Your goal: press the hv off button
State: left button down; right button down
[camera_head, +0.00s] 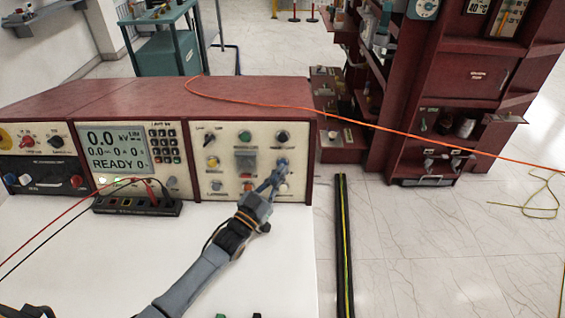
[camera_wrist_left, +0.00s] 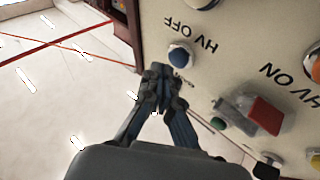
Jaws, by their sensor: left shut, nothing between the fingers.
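The HV OFF button is a round blue button (camera_wrist_left: 180,56) on the cream panel, with its label upside down in the left wrist view. In the head view it cannot be made out behind the gripper. My left gripper (camera_head: 278,168) reaches across the white worktop to the right part of the console panel (camera_head: 228,205). Its fingers are closed together and empty. In the left wrist view the fingertips (camera_wrist_left: 160,72) are just beside the blue button, slightly below and left of it in the picture; whether they touch the panel is unclear. My right gripper is not in view.
A red switch (camera_wrist_left: 265,115) with a clear guard, an HV ON label (camera_wrist_left: 290,85) and an orange button (camera_wrist_left: 315,67) are close by. A display (camera_head: 117,147) reads READY. A black terminal strip (camera_head: 137,205) with leads lies left. An orange cable (camera_head: 270,106) crosses the console top.

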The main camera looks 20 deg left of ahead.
pick_arm(q)
jog(key=shift+s, duration=0.15)
jog(key=s+p, duration=0.1)
jog(key=s+d+r+p, duration=0.1)
jog(key=s, duration=0.1)
jog(key=s+p, duration=0.1)
jog(key=shift+s+d+r+p, duration=0.15)
jog(key=shift+s+d+p, duration=0.05)
jog(key=shift+s+p, duration=0.15)
dwell(0.9)
